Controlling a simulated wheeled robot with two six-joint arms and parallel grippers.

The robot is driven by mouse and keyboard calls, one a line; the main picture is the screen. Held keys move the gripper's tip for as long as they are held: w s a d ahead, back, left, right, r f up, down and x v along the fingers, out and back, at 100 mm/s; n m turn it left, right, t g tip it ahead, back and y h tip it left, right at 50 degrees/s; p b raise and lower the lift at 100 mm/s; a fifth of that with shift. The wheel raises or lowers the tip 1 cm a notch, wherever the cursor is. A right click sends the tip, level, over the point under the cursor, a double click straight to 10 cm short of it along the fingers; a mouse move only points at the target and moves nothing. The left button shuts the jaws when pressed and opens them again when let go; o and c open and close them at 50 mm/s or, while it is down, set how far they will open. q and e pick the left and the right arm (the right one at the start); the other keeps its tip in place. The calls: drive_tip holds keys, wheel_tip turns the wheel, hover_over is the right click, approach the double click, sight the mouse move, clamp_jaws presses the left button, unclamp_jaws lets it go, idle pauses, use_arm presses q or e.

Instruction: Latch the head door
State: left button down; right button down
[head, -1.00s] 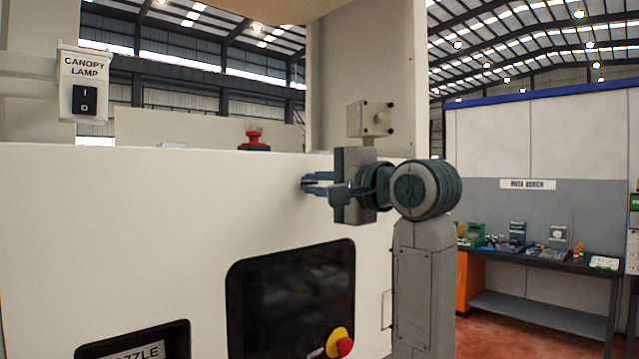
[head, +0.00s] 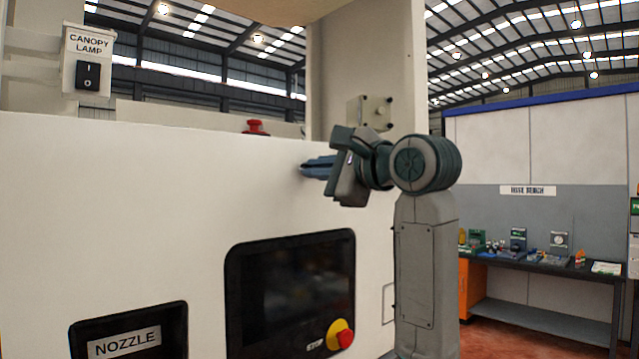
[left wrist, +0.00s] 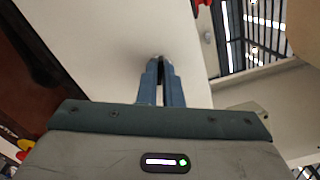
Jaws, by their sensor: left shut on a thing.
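The head door seems to be the large white front panel (head: 170,205), standing upright. It carries a black screen (head: 285,285) and a "NOZZLE" recess (head: 125,343). My left gripper (head: 305,169) is against its upper right part, rolled so its body is tilted. In the left wrist view its blue fingers (left wrist: 160,62) are close together at the panel, with a dark small part between the tips. This appears to be the latch, mostly hidden by the fingers. My right gripper is not in view.
A yellow and red stop button (head: 341,336) sits at the screen's lower right. A "CANOPY LAMP" switch (head: 88,76) is at upper left, a red button (head: 256,127) behind the panel's top edge. A grey box (head: 376,113) is close behind my gripper. A workbench (head: 540,258) stands far right.

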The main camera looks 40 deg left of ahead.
use_arm(q)
drive_tip(key=shift+m+b, duration=3.05)
drive_tip(key=shift+m, duration=3.35)
drive_tip(key=c, duration=1.6)
unclamp_jaws()
drive_tip(key=shift+d, duration=0.1)
